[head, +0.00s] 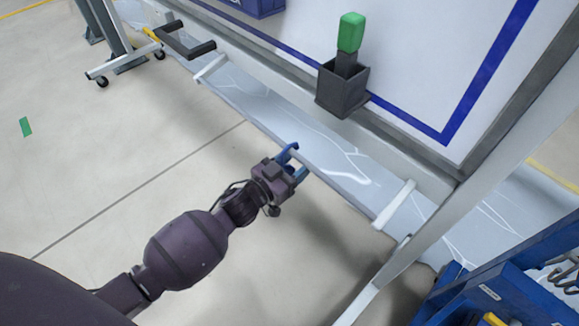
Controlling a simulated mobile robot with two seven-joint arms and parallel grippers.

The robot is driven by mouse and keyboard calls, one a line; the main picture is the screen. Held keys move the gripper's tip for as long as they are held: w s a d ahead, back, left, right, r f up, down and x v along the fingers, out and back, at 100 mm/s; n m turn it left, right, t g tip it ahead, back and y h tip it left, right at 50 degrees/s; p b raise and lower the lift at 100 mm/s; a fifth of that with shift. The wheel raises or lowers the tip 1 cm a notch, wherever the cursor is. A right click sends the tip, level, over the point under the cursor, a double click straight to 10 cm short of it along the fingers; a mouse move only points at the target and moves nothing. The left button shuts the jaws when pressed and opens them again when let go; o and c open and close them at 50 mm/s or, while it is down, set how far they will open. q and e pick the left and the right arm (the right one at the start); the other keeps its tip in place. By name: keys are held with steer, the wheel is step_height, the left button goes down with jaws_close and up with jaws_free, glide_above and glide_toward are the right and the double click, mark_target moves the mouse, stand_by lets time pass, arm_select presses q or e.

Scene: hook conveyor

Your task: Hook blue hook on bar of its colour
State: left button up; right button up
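My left gripper (292,165) is at the end of the purple arm that comes in from the lower left. It has two blue prongs that stand apart with a gap between them, and I see nothing held there. It is over the front edge of the grey ledge (325,160). I cannot make out a blue hook for certain. Metal hooks (566,277) show at the right edge by a blue rack (500,298); their colour looks grey. No blue bar can be told for certain. My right gripper is not in view.
A green-handled tool (350,32) stands in a dark holder (342,92) on the white panel. White pegs (393,203) stick out from the ledge. A grey post crosses at the right. A wheeled cart (122,66) stands at upper left.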

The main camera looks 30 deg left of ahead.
arm_select(q)
jaws_close()
stand_by(0.4)
stand_by(0.4)
